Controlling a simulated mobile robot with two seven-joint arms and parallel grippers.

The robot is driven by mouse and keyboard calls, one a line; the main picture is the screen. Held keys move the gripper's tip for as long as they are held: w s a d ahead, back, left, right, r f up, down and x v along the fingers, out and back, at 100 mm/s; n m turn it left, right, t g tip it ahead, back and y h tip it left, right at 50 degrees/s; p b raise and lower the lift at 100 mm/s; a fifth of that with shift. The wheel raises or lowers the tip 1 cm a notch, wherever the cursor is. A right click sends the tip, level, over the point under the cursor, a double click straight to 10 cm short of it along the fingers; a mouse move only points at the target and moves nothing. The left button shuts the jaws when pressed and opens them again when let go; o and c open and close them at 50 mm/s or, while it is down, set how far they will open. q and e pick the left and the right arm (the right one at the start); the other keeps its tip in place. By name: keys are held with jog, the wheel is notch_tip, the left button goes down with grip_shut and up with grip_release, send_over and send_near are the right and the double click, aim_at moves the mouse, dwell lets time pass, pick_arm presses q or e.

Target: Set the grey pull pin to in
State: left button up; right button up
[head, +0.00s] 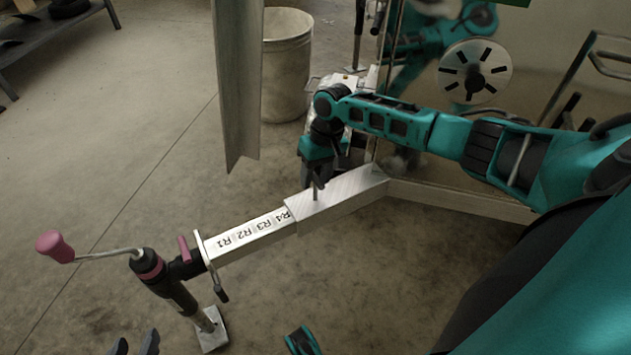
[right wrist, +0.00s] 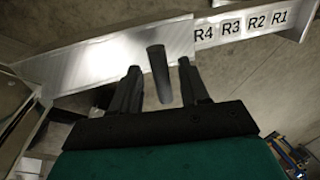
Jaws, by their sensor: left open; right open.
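The grey pull pin (head: 317,188) is a dark grey handle standing up from the aluminium drawbar's outer sleeve (head: 345,196) in the head view. In the right wrist view the pin (right wrist: 157,72) lies between the two spread black fingers of my right gripper (right wrist: 158,78), with a visible gap on either side. My right gripper (head: 325,178) is open beside the far side of the sleeve. How deep the pin sits is hard to tell. My left gripper (head: 135,343) is open and empty at the bottom edge, away from the pin.
The inner bar (head: 250,233) with labels R1 to R4 sticks out of the sleeve toward a jack (head: 165,280) with a pink crank handle (head: 52,246). An upright metal post (head: 237,80) and a grey bin (head: 287,65) stand behind.

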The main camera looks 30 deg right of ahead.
jog(key=shift+f, duration=0.4)
jog(key=shift+c, duration=0.2)
grip_shut()
